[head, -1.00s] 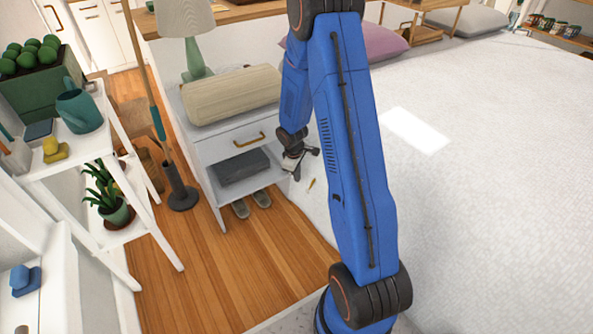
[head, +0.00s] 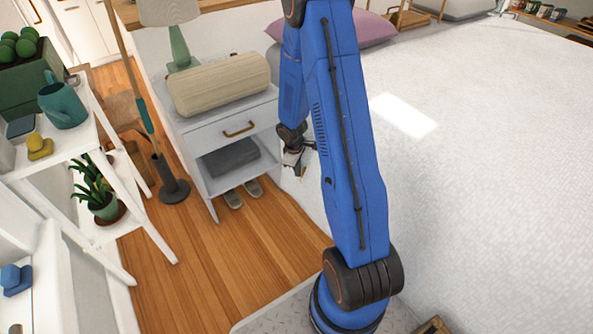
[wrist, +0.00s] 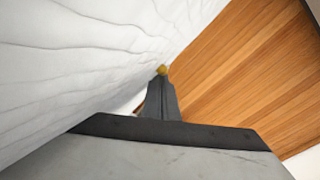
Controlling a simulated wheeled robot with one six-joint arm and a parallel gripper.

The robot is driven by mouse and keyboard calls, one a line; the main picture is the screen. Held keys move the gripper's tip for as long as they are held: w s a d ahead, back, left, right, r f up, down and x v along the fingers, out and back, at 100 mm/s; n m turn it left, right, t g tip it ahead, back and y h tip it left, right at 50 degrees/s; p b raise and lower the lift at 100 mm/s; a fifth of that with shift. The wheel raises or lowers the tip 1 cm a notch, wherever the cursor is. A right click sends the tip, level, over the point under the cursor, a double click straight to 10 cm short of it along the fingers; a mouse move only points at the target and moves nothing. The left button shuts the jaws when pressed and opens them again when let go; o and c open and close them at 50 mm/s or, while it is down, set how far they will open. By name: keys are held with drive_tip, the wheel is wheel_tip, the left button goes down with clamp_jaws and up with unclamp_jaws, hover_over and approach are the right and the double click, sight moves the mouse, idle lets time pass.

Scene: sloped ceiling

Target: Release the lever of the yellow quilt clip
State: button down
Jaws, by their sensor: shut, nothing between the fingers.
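The yellow quilt clip (wrist: 162,69) is a small yellow spot just past my fingertips in the wrist view, at the edge of the white quilt (wrist: 70,60). Its lever cannot be made out, and I cannot tell whether the fingers touch it. My gripper (wrist: 161,80) is shut with nothing between its fingers and points at the clip. In the head view my gripper (head: 297,165) is beside the bed's left side, and the clip (head: 302,174) shows only as a tiny speck near its tips.
A white nightstand (head: 235,132) with a beige bolster (head: 222,84) stands left of my gripper. Slippers (head: 243,194) lie below it. A white plant shelf (head: 90,140) and a broom stand (head: 172,188) are further left. The wood floor (head: 240,260) in front is clear.

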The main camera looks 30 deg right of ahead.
drive_tip(key=shift+s+d+f+g, duration=0.1)
drive_tip(key=shift+s+f+g, duration=0.2)
drive_tip(key=shift+s, duration=0.2)
